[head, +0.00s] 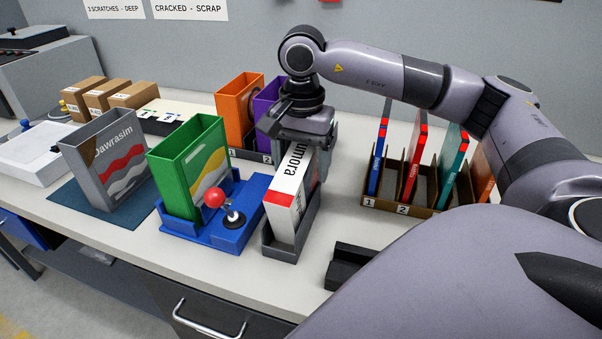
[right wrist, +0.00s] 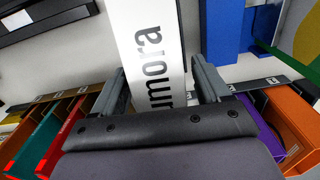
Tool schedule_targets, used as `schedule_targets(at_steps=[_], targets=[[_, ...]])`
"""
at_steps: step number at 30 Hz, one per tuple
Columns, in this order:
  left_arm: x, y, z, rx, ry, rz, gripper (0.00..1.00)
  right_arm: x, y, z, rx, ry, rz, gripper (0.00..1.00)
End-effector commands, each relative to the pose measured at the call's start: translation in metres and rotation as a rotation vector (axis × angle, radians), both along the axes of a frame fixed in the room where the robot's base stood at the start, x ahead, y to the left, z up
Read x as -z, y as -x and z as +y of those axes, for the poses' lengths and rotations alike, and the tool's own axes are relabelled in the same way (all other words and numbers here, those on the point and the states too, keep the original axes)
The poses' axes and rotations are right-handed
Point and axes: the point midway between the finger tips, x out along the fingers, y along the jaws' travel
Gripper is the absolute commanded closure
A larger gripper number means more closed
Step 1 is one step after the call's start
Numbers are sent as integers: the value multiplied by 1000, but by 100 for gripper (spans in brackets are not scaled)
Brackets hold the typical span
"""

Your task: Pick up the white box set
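The white box set (head: 290,191) has a red band and black "umora" lettering. It stands slightly tilted in a grey holder (head: 282,247) on the table, its lower end inside. My right gripper (head: 300,142) is over its upper end, coming from behind. In the right wrist view the white box set (right wrist: 152,50) lies between the two fingers of my right gripper (right wrist: 157,75). The left finger is close against its edge; a narrow gap shows at the right finger. The box's far top corner is hidden by the gripper. My left gripper is out of view.
A grey case (head: 108,165) is farther left. Orange (head: 238,108) and purple cases stand behind. A slotted rack (head: 400,205) of thin cases is right. A black block (head: 352,262) lies in front.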

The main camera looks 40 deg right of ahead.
Motion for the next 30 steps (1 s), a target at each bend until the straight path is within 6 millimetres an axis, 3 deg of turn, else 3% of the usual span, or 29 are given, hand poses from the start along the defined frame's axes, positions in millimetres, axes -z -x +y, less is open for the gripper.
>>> schedule_targets(at_steps=[1,6,14,20,26,30], targets=[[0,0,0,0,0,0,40,0,0,0,0,0,0,42],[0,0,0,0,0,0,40,0,0,0,0,0,0,94],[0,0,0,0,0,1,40,-2,0,0,0,-1,-3,94],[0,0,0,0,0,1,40,-15,-1,1,0,-2,-4,94],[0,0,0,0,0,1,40,-48,-1,1,0,-3,-6,94],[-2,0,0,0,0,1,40,-81,-1,1,0,-3,-7,94]])
